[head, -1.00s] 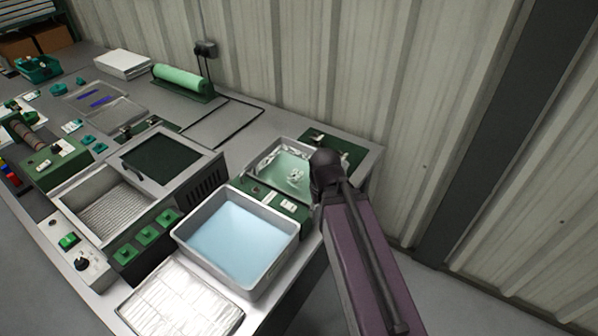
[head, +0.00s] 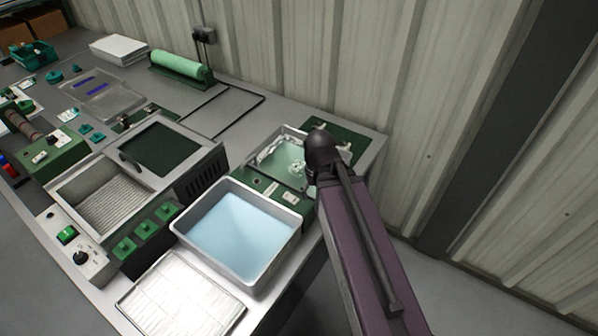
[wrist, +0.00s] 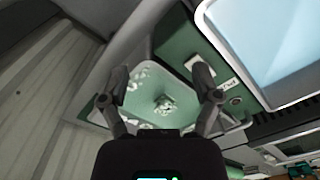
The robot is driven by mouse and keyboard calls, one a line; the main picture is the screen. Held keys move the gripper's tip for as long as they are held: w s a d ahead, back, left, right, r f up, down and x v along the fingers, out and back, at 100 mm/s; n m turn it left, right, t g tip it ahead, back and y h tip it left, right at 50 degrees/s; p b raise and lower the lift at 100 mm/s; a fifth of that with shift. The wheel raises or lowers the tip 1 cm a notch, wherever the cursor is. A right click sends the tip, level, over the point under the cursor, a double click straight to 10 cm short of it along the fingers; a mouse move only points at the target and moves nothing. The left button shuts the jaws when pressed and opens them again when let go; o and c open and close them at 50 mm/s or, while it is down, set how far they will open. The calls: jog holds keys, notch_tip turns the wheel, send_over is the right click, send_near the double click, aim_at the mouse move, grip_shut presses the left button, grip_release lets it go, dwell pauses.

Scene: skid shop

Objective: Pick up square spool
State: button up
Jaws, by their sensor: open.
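A small pale, greenish-white piece (head: 297,167) sits in a shallow metal tray (head: 262,150) near the table's right end. It looks like the square spool, but is too small to be sure. In the wrist view the same pale piece (wrist: 165,105) lies on the tray's green floor, near the picture's middle. My gripper (wrist: 158,84) is open, with a finger on either side of the piece in the picture and nothing between the tips. It appears above the tray. In the head view my arm hides the gripper and part of the tray's right side.
A basin of light-blue liquid (head: 243,232) stands just in front of the tray. A green panel with white labels (head: 275,190) lies between them. A corrugated wall (head: 330,60) rises behind the table. A dark-topped machine (head: 160,150) stands to the left.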

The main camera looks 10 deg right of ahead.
aim_at(297, 167)
jog(key=w+f+n+b, duration=0.2)
jog(key=w+n, duration=0.7)
jog(key=w, duration=1.6)
jog(key=shift+a+f+b, duration=0.4)
jog(key=shift+f, duration=0.1)
jog(key=shift+f, duration=0.1)
notch_tip(297, 167, down, 8)
jog(key=b, duration=0.8)
jog(key=shift+f+b, duration=0.15)
jog(key=shift+b, duration=0.15)
jog(key=shift+f, duration=0.15)
jog(key=shift+s+d+f+b, duration=0.1)
jog(key=shift+s+f+b, duration=0.05)
jog(key=shift+f+b, duration=2.45)
jog(key=shift+r, duration=0.1)
jog(key=shift+c, duration=0.2)
grip_shut()
